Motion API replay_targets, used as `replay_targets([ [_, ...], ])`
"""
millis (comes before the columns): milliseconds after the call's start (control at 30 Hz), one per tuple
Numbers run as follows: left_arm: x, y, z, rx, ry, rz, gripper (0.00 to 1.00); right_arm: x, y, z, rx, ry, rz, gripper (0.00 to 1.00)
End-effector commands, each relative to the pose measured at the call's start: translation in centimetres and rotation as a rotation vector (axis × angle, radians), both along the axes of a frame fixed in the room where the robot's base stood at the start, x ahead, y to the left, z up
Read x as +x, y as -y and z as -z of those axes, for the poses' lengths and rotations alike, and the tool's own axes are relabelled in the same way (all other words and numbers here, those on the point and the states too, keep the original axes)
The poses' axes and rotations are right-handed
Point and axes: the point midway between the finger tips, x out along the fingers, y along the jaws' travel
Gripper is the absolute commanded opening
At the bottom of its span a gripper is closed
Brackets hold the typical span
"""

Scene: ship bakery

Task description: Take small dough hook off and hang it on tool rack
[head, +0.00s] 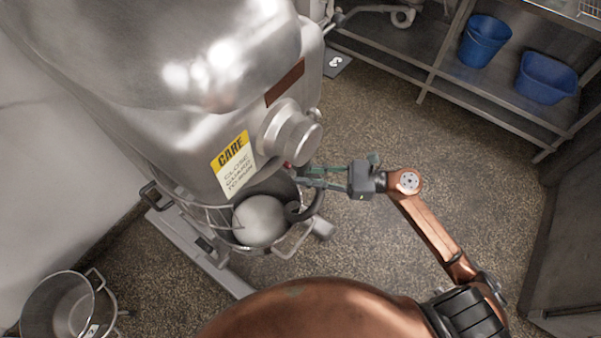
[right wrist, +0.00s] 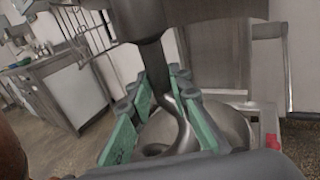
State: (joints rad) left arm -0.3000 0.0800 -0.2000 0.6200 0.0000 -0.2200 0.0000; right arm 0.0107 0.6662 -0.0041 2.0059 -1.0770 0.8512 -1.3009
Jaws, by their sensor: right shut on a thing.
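The small dough hook (right wrist: 182,118) is a grey, curled metal hook under the mixer head in the right wrist view. In the head view its dark curved end (head: 304,208) shows beside the bowl's contents. My right gripper (head: 308,178) reaches in from the right under the mixer head. Its green fingers are shut on the hook's upper part, also seen in the right wrist view (right wrist: 163,84). The hook's top end lies close under the mixer head; whether it is still seated there I cannot tell. The tool rack cannot be made out. My left gripper is not in view.
The big steel mixer (head: 190,100) stands at the upper left. Its bowl (head: 281,244) holds a pale round mass (head: 260,220). A steel pot (head: 68,300) sits at lower left. Blue bins (head: 484,42) stand on a shelf at upper right. The floor (head: 400,110) between is clear.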

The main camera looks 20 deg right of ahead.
Motion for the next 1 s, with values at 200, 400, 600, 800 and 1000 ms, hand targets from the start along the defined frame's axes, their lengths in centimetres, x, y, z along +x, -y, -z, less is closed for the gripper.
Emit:
replay_targets([
  [200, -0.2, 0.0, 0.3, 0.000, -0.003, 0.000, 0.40, -0.5, 1.0, -0.1, 0.003, 0.001, 0.000, 0.00],
  [400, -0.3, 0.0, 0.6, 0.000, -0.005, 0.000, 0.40, -1.0, 1.9, -0.1, 0.002, 0.001, -0.001, 0.00],
  [600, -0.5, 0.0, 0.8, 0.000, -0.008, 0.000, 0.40, -1.5, 2.9, -0.1, 0.002, 0.001, 0.000, 0.00],
  [800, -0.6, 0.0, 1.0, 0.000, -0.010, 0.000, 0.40, -1.9, 3.7, -0.1, 0.001, 0.003, -0.001, 0.00],
  [1000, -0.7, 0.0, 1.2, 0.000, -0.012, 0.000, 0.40, -2.4, 4.7, -0.1, 0.003, 0.001, 0.000, 0.00],
])
